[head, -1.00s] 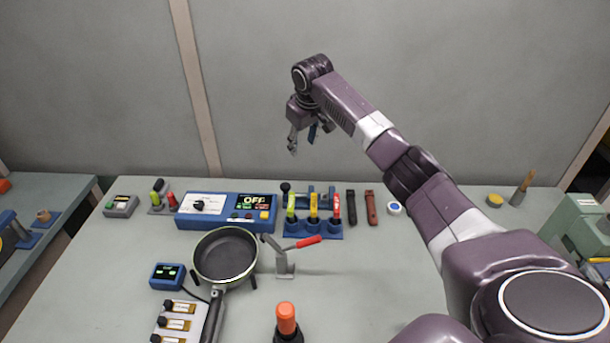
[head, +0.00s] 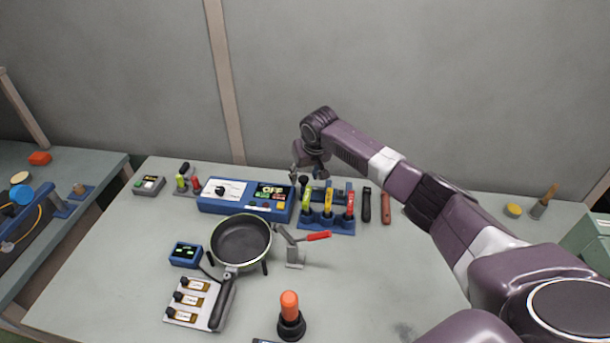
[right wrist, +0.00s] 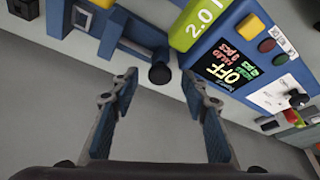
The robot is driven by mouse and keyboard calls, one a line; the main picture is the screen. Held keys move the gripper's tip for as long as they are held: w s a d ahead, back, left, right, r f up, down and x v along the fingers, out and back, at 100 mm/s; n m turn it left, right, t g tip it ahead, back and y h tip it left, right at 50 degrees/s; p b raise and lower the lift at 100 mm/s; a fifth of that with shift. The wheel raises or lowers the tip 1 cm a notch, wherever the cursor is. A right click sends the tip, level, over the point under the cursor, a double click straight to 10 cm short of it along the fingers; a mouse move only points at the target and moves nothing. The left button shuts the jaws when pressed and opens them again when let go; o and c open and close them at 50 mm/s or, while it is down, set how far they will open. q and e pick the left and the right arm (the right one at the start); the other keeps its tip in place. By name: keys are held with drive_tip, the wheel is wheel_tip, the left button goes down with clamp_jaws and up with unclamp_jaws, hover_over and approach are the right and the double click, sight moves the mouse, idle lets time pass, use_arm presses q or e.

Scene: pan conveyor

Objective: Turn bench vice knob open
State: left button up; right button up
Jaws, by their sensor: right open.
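The bench vice (head: 340,190) is a small blue fixture at the back of the table, partly hidden behind the tool rack. Its round black knob (head: 304,181) sticks out at its left end. In the right wrist view the vice (right wrist: 122,42) fills the upper left, and the knob (right wrist: 159,74) lies between the fingertips in the picture. My right gripper (head: 308,175) is open and over the knob area; both blue-padded fingers show in the right wrist view (right wrist: 160,84), apart. Whether they touch the knob I cannot tell. My left gripper is not in view.
A blue control box (head: 245,206) reading OFF stands left of the vice. A blue rack (head: 327,226) with coloured handles stands in front. The front right table is mostly clear.

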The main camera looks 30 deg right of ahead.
drive_tip(key=shift+w+f, duration=0.15)
drive_tip(key=shift+f, duration=0.2)
clamp_jaws()
drive_tip(key=shift+d, duration=0.1)
